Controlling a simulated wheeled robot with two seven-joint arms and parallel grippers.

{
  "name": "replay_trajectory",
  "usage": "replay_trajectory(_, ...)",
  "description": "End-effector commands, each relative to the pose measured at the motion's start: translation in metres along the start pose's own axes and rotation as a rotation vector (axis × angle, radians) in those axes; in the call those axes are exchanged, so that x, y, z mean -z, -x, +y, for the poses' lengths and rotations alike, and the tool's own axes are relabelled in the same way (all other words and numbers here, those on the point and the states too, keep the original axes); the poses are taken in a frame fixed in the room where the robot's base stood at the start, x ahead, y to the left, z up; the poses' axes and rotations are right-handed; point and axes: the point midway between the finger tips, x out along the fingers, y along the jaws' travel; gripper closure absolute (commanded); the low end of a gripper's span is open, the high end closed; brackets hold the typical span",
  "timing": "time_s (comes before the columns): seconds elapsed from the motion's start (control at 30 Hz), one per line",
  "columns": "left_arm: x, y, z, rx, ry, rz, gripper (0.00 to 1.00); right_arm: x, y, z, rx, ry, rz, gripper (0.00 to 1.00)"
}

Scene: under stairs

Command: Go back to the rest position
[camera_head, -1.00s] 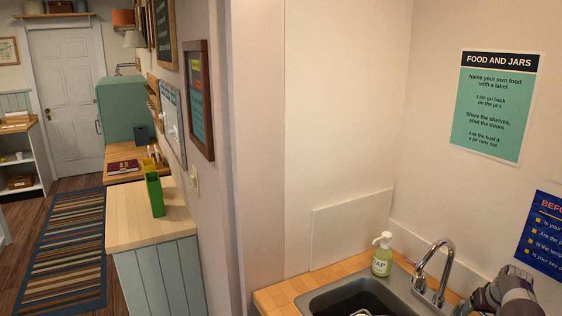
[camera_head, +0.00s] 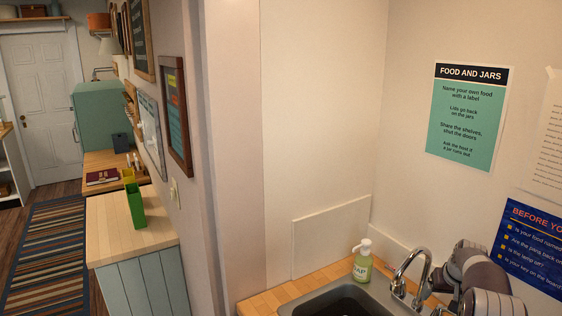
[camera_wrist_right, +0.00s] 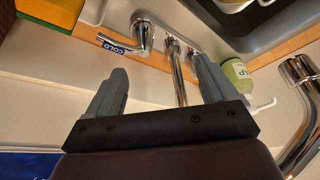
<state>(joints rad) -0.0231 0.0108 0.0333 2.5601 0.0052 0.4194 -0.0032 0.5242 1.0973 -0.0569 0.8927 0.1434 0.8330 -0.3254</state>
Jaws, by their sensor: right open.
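My right gripper (camera_wrist_right: 160,68) is open in the right wrist view, its two grey fingers apart with nothing held between them. Chrome tap parts show behind and between the fingers; whether they touch cannot be told. My right arm (camera_head: 478,280) shows at the lower right of the head view, beside the tap, with its fingers hidden there. My left gripper is not in view.
The sink (camera_head: 335,301) with its chrome tap (camera_head: 412,270) and soap bottle (camera_head: 362,261) is close to my right arm. A wall with posters (camera_head: 467,117) stands behind. A wooden counter (camera_head: 110,232) with a green container (camera_head: 135,206) is at left; a striped rug (camera_head: 42,265) covers floor.

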Motion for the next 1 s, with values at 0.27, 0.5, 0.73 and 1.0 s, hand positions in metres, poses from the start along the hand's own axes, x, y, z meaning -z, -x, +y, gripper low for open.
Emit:
replay_trajectory(0.27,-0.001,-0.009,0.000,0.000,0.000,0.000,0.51,-0.165,0.103,-0.181,0.055,0.165,-0.166,0.15)
replay_trajectory(0.5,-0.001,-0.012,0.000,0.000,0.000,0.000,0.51,-0.327,0.156,-0.209,0.066,0.269,-0.255,0.15)
replay_trajectory(0.73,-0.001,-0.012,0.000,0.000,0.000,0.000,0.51,-0.362,0.165,-0.207,0.066,0.290,-0.275,0.15)
replay_trajectory(1.0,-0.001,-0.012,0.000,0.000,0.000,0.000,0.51,-0.362,0.165,-0.207,0.066,0.289,-0.276,0.15)
